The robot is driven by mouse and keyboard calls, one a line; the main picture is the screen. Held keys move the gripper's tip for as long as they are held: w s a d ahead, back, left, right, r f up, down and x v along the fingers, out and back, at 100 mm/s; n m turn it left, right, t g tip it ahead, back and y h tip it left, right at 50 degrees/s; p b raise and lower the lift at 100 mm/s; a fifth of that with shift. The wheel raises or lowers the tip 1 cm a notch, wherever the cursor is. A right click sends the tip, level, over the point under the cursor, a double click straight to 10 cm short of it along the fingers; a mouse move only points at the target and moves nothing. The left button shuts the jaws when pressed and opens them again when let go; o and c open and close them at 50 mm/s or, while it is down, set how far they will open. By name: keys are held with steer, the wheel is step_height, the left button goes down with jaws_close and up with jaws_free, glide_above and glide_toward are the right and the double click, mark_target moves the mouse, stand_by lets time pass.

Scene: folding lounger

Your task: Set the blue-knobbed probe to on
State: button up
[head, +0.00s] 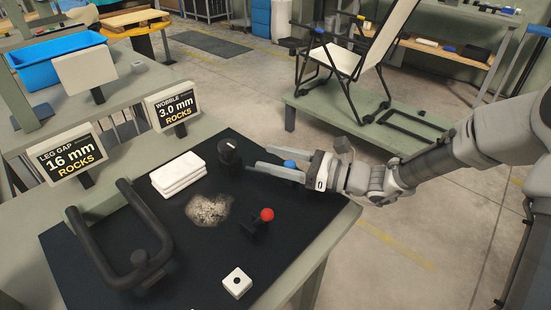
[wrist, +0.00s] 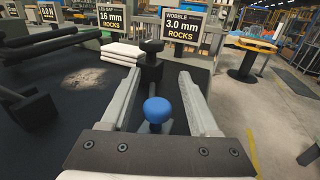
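The blue-knobbed probe (wrist: 157,110) shows its round blue knob between my two fingers in the wrist view, near the palm. In the head view its blue knob (head: 290,163) is just visible between the fingers. Its lower part is mostly hidden. My gripper (head: 264,158) is open, low over the right side of the black mat, fingers pointing left. In the wrist view the fingers of my gripper (wrist: 156,74) stand apart on either side of the knob, with gaps. The probe's on or off setting cannot be told.
A black knob on a post (head: 230,150) stands just beyond my fingertips. A red-knobbed probe (head: 266,215), a white block (head: 237,283), white folded pads (head: 178,175) and a black bent-tube frame (head: 120,240) are on the mat. Signs read "LEG GAP 16 mm ROCKS" and "WOBBLE 3.0 mm ROCKS".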

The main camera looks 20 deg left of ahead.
steer(key=shift+d, duration=0.1)
steer(key=d+p, duration=0.3)
steer(key=d, duration=1.4)
steer(key=shift+d+p, duration=0.1)
steer(key=shift+p, duration=0.2)
